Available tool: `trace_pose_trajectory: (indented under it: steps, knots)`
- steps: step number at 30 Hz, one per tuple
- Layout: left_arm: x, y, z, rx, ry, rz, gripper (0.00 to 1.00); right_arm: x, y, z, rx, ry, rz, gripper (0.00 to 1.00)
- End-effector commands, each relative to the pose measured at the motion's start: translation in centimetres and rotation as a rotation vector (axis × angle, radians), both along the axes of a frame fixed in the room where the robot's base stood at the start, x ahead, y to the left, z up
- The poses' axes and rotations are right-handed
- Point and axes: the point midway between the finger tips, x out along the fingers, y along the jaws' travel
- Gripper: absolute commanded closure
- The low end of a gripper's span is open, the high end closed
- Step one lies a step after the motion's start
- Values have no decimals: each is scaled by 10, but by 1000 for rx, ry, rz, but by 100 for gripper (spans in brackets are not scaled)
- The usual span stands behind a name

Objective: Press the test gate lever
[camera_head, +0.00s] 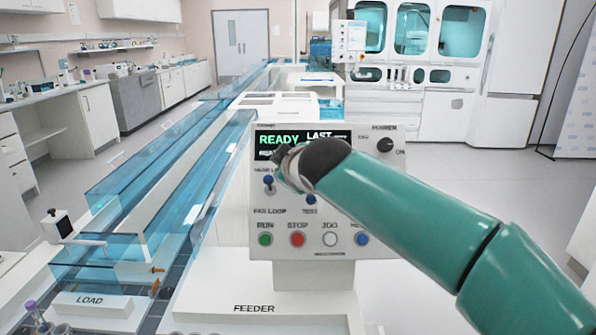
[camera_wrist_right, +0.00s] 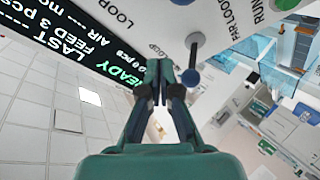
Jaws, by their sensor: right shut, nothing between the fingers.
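The control panel (camera_head: 338,217) of the feeder faces me. A blue-tipped lever (camera_head: 311,199) stands above the TEST label, just below my right wrist. A second blue-tipped lever (camera_head: 268,182) sits between the NEAR LOOP and FAR LOOP labels. My right arm crosses the panel from the right and hides part of it and my fingers. In the right wrist view my right gripper (camera_wrist_right: 167,79) is shut and empty. Its tips appear close beside the loop lever's blue tip (camera_wrist_right: 190,77); I cannot tell whether they touch. My left gripper is not in view.
The display (camera_head: 285,141) reads READY. A green button (camera_head: 265,239), red button (camera_head: 297,239), white button (camera_head: 330,239) and blue button (camera_head: 361,239) line the panel's lower part. A black power knob (camera_head: 385,145) is at upper right. Clear blue track covers (camera_head: 165,165) run along the left.

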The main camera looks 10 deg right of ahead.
Motion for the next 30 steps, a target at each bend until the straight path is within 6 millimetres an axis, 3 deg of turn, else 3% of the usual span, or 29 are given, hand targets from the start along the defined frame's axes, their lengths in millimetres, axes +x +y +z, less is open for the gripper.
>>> trace_pose_trajectory:
  steps: [3,12,18,30]
  knots:
    - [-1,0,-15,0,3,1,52,-28,-8,5,2,-5,-1,100]
    - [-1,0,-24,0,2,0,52,-79,-20,19,2,-2,-6,100]
    - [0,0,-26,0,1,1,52,-92,-23,22,0,-1,-7,100]
    - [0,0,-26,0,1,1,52,-92,-24,23,1,-1,-9,100]
